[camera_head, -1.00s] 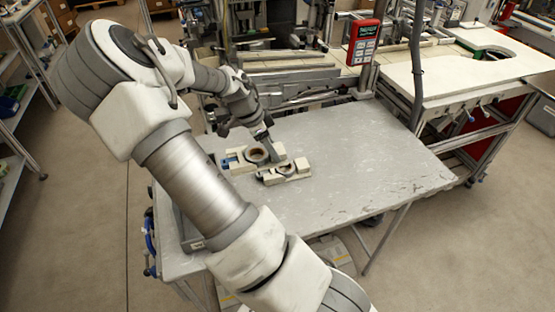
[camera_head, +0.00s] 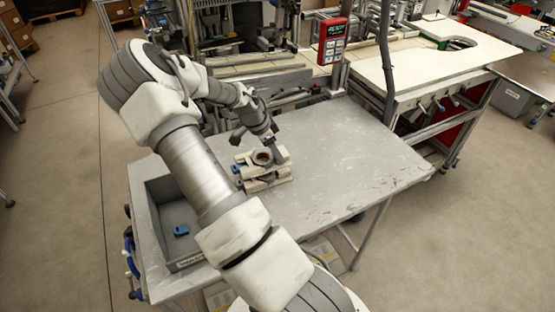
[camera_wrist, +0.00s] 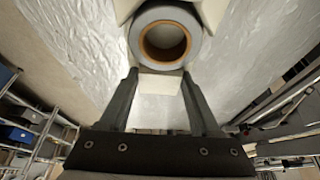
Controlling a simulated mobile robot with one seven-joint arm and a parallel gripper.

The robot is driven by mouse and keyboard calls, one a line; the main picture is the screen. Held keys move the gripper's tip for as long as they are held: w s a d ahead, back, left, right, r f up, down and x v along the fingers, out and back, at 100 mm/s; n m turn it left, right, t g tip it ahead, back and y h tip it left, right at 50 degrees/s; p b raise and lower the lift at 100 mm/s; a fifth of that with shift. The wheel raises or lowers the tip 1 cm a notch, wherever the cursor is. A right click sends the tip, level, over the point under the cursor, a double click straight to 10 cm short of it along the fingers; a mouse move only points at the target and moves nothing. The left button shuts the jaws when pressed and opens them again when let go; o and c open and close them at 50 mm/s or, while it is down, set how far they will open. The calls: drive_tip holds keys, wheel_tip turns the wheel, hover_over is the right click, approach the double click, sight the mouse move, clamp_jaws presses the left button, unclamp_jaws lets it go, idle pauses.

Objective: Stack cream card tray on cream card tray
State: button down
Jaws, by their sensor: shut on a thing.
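Two cream card trays show near the table's middle in the head view. The upper cream card tray (camera_head: 281,153) carries a grey tape reel with a brown core (camera_head: 262,158). It overlaps the lower cream card tray (camera_head: 283,176) in the picture; whether they touch is unclear. My gripper (camera_head: 274,141) is shut on the upper tray's end. In the wrist view, my gripper (camera_wrist: 160,76) has a finger on either side of the upper tray's cream end (camera_wrist: 160,84), with the grey reel (camera_wrist: 165,35) beyond. The lower tray is mostly hidden.
The grey table (camera_head: 350,160) is clear to the right of the trays. A grey bin (camera_head: 172,200) at the table's left holds a small blue piece (camera_head: 181,230). A red handheld device (camera_head: 332,40) and machinery stand behind.

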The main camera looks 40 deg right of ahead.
drive_tip(key=shift+d+f, duration=0.35)
drive_tip(key=shift+d, duration=0.1)
drive_tip(key=shift+f, duration=1.9)
drive_tip(key=shift+c, duration=0.5)
unclamp_jaws()
drive_tip(key=shift+f, duration=0.1)
